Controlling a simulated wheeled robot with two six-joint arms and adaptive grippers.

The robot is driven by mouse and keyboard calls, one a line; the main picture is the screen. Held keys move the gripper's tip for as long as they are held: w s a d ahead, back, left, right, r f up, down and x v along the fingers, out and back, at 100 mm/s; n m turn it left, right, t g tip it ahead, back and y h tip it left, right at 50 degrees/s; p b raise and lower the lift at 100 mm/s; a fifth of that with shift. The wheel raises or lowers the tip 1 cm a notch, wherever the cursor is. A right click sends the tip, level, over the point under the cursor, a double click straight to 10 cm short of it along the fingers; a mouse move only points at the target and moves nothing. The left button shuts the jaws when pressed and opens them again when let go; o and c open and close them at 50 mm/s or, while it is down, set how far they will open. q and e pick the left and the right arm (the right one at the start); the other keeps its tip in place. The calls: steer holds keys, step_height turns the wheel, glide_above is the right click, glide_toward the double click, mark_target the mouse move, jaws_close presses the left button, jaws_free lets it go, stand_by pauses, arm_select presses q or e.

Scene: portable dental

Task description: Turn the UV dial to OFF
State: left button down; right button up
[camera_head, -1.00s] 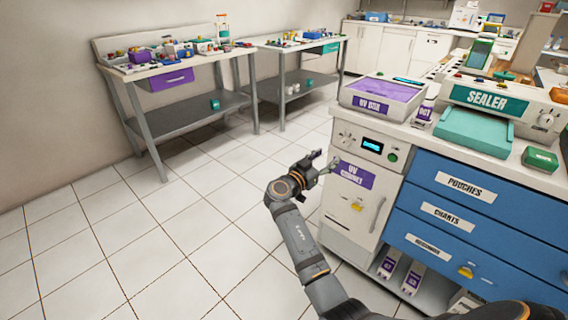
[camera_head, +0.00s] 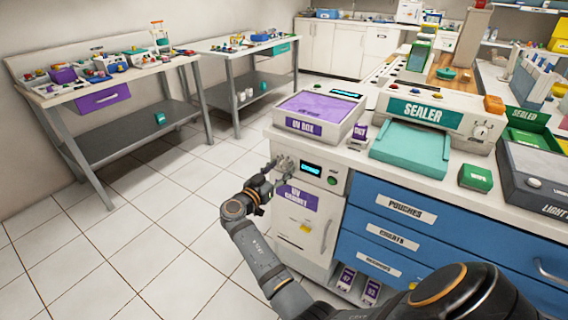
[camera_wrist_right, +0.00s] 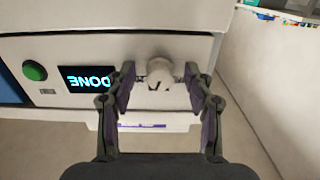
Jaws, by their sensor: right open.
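The UV cabinet (camera_head: 304,228) is a white unit with a purple label on its front. Its pale round dial (camera_head: 288,163) is at the upper left of the front panel, partly hidden by my gripper. In the right wrist view the panel is upside down and the dial (camera_wrist_right: 160,73) sits between my fingertips. My right gripper (camera_head: 274,167) is open, with one finger on each side of the dial; I cannot tell whether they touch it. The cabinet's lit display (camera_wrist_right: 88,79) reads DONE. My left gripper is not in view.
A green button (camera_wrist_right: 34,71) is beside the display. The UV box (camera_head: 318,112) and the sealer (camera_head: 421,112) stand on the counter above. Blue drawers (camera_head: 400,228) are to the right. The floor (camera_head: 130,260) to the left is clear.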

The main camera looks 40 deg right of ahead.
steer(key=shift+a, duration=0.1)
steer(key=shift+c, duration=0.7)
jaws_close()
